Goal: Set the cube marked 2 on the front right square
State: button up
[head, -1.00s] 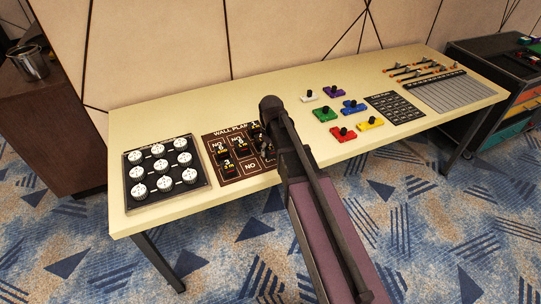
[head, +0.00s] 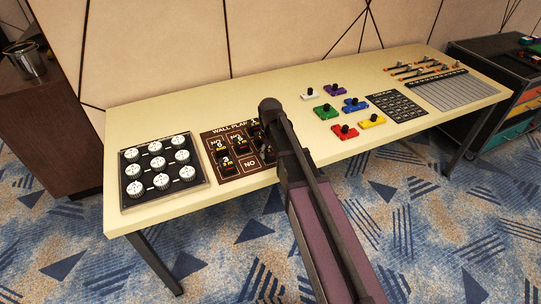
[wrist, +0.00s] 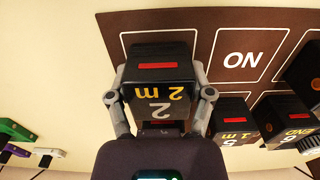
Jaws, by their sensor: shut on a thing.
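My gripper (wrist: 160,100) is shut on the black cube marked 2 (wrist: 160,112), which has a red bar on top and "2 m" on its side. In the wrist view, the cube is over or on the white-outlined square beside the "NO" square; whether it touches the board is unclear. This front right square (wrist: 186,38) shows only in part around the cube. The brown wall plan board (head: 228,178) lies on the table.
Cubes marked 5 (wrist: 235,118) and END (wrist: 285,118) stand on the board near the held cube. A knob panel (head: 158,172) lies left of the board. Colored blocks (head: 345,130) lie to the right. The cream table (head: 130,222) has clear strips.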

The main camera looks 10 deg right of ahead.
aim_at(270, 148)
jog(key=shift+f, duration=0.2)
jog(key=o, duration=1.1)
jog(key=shift+o, duration=0.2)
jog(key=shift+r, duration=0.2)
notch_tip(270, 148, up, 12)
jog(key=p, duration=1.2)
jog(key=shift+s, duration=0.15)
jog(key=s+d+m, duration=0.1)
jog(key=s+d, duration=0.3)
jog(key=s, duration=0.4)
jog(key=s+d+m, duration=0.2)
jog(key=s+d, duration=0.3)
jog(key=s, duration=0.4)
jog(key=shift+s+m, duration=0.15)
jog(key=shift+m, duration=0.15)
